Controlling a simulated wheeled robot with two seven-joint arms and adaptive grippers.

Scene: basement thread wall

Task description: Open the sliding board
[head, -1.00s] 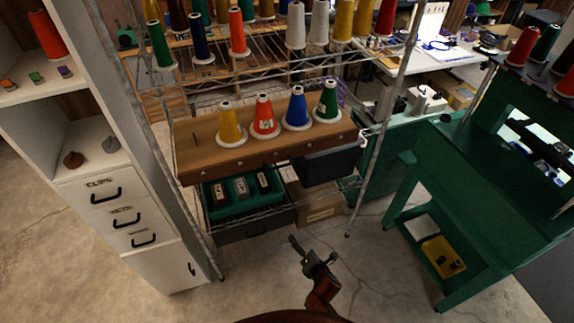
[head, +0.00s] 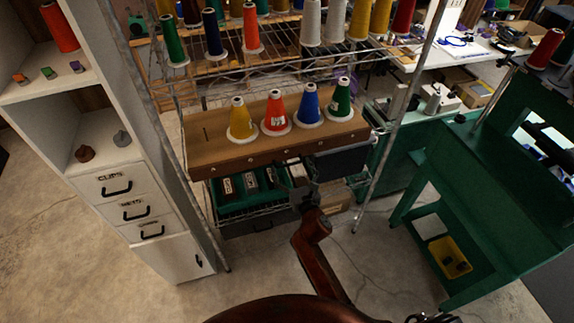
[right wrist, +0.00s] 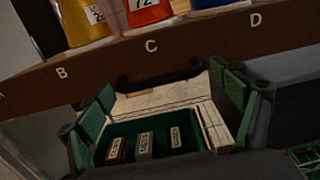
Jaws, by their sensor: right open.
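The sliding board (head: 225,151) is a brown wooden plank on the wire rack, with a yellow, a red, a blue and a green thread cone standing on it. Its front edge, lettered B, C and D, crosses the right wrist view (right wrist: 110,59). My right gripper (head: 298,181) is just below and in front of this edge, near its middle. In the right wrist view its green-padded fingers (right wrist: 165,112) are spread wide, with nothing held. My left gripper is not in view.
A dark bin (head: 338,162) hangs below the board's right part. A green tray (head: 228,206) with labelled boxes is on the shelf below. A white drawer cabinet (head: 160,222) stands left, a green workbench (head: 455,200) right. The floor in front is clear.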

